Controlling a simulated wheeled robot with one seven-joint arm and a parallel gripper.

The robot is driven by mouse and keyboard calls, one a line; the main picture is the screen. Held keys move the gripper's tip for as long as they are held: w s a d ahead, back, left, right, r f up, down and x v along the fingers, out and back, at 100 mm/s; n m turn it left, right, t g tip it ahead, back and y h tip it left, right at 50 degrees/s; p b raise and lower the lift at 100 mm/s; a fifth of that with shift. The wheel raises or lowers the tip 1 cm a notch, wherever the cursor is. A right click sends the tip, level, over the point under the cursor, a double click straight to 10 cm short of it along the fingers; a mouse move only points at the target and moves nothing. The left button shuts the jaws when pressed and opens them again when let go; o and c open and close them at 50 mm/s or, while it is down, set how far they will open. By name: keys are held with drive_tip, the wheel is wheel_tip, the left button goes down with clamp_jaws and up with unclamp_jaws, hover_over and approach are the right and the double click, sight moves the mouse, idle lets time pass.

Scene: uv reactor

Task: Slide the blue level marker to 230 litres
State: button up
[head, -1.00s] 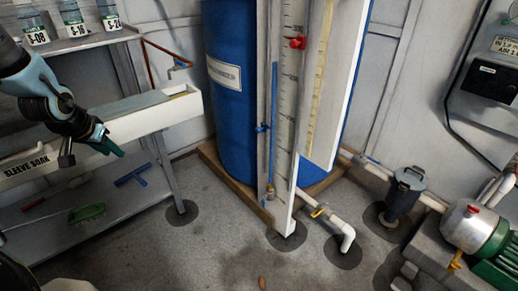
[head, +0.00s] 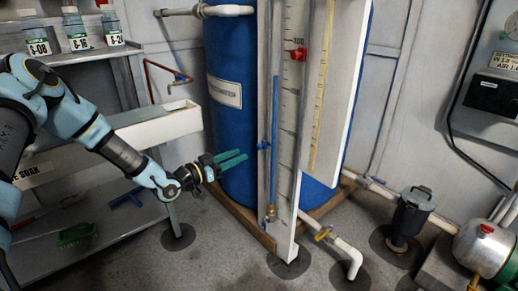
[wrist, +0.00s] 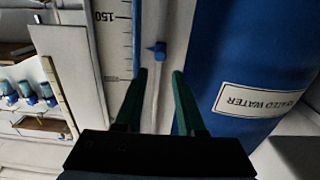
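The blue level marker (head: 263,146) is a small blue piece on a thin upright rail at the left of the tall white gauge board (head: 287,190), in front of the blue tank (head: 229,120). In the wrist view the marker (wrist: 157,48) lies just beyond and between my fingertips, apart from them. My gripper (head: 244,158) has green fingers, is open and empty, and points right toward the marker from its left. It also shows in the wrist view (wrist: 160,73). The scale reads 150 near the marker in the wrist view.
A red marker (head: 299,54) sits higher on the board. A blue column (head: 275,130) stands beside the scale. A white trough (head: 158,125) and shelf are at left. A pipe with a yellow-handled valve (head: 325,234) lies low at the right.

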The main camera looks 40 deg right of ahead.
sight(257, 147)
drive_tip(key=d, duration=0.6)
drive_tip(key=d+b, duration=0.1)
drive_tip(key=d, duration=0.2)
drive_tip(key=shift+s+d, duration=0.25)
drive_tip(key=shift+d, duration=0.1)
drive_tip(key=shift+c, duration=0.3)
clamp_jaws()
idle(0.6)
